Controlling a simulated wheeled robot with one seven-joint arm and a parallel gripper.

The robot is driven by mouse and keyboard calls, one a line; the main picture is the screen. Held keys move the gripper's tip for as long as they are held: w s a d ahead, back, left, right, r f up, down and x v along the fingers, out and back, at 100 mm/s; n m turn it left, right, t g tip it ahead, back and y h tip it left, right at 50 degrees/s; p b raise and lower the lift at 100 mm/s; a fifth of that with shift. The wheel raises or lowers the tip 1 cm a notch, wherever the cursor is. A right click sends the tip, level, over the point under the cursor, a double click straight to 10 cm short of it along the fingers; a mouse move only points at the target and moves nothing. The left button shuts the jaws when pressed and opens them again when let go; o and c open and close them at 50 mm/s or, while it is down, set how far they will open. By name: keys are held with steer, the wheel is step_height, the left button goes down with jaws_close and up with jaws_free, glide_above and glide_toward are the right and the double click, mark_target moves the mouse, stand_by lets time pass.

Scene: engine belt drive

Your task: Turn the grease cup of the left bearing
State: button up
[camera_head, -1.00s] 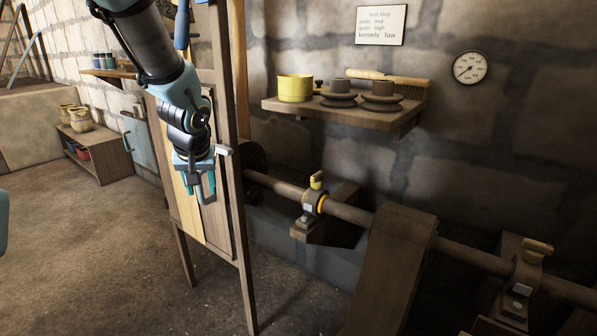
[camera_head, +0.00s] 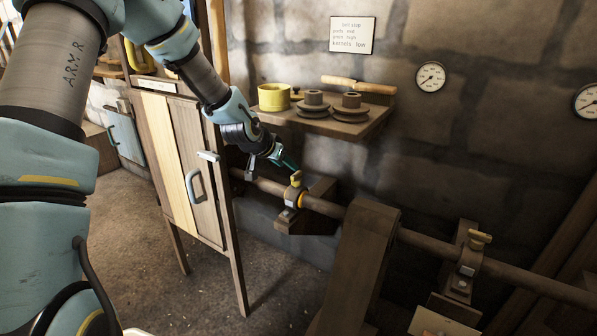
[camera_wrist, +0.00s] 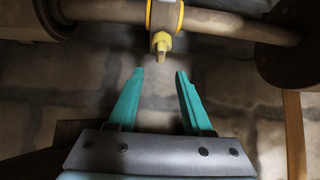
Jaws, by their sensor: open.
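The left bearing (camera_head: 290,198) is a metal block with an orange ring around the horizontal shaft, on a wooden wall bracket. Its yellow grease cup (camera_head: 296,178) stands on top. In the wrist view the grease cup (camera_wrist: 161,43) points toward my gripper, its tip lying just ahead of the gap between the teal fingers. My gripper (camera_wrist: 159,72) is open and empty, with one finger on each side of the cup's line, and looks apart from it. In the head view my gripper (camera_head: 291,164) is close above and left of the cup, partly hidden behind its own wrist.
A wooden cabinet (camera_head: 185,160) stands left of my forearm. A wooden post or chute (camera_head: 360,260) stands right of the bearing. A second bearing (camera_head: 465,265) with a yellow cup sits further right.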

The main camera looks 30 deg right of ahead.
mark_target(296, 173)
steer(key=x, duration=0.7)
steer(key=shift+w+d+f, duration=0.15)
steer(key=shift+f, duration=0.05)
jaws_close()
stand_by(0.4)
